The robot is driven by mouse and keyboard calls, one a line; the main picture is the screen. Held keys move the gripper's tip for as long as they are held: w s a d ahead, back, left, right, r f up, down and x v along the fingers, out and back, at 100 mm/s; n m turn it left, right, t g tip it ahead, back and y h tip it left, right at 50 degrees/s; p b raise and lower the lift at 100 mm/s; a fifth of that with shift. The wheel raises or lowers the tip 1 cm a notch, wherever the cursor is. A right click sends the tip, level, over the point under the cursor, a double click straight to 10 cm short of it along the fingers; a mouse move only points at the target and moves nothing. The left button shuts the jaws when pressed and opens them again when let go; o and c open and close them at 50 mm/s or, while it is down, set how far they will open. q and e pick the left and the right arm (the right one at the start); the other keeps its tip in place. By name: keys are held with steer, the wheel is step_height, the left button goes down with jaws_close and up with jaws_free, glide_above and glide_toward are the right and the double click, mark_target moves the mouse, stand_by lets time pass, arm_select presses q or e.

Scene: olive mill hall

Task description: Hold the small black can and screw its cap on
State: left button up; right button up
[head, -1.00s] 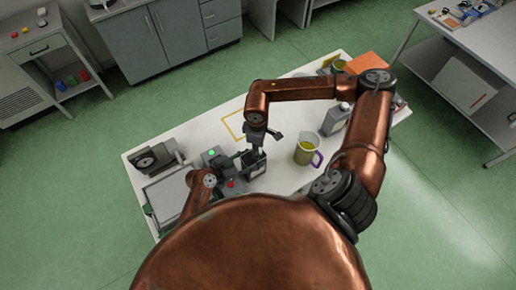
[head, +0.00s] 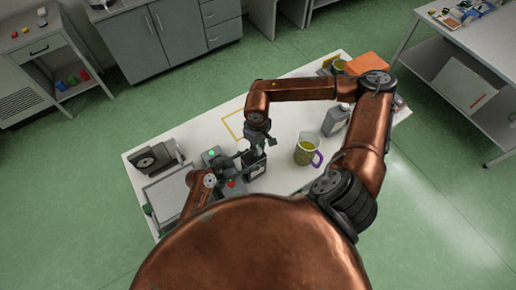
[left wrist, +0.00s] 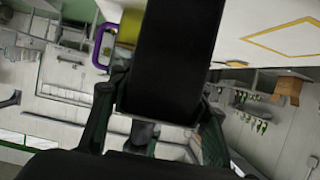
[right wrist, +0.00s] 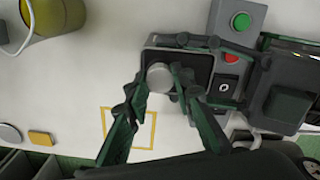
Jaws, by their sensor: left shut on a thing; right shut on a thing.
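The small black can (head: 257,170) stands upright near the middle of the table; it also shows as a dark block filling the middle of the left wrist view (left wrist: 170,60). My left gripper (right wrist: 205,65) is shut on the can from the side, one finger on either side. The round grey cap (right wrist: 160,78) is at one end of the can's top in the right wrist view. My right gripper (right wrist: 163,84) comes from above and is shut on the cap. I cannot tell how far the cap is seated on the neck, which is hidden beneath it.
A jug (head: 304,153) of yellow-green liquid with a purple handle and a grey bottle (head: 335,119) stand to the right. A yellow square outline (head: 232,125) lies empty behind the can. A box with a green button (right wrist: 240,21), a dark device (head: 154,158) and a tray (head: 168,193) are left.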

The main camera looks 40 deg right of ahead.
steer(key=m, duration=0.5)
steer(key=shift+m, duration=0.4)
steer(key=m, duration=0.6)
steer(key=o, duration=1)
steer(key=shift+r, duration=3.5)
arm_select(q)
steer(key=o, duration=1.6)
steer(key=shift+c, duration=0.2)
steer(key=shift+a, duration=0.1)
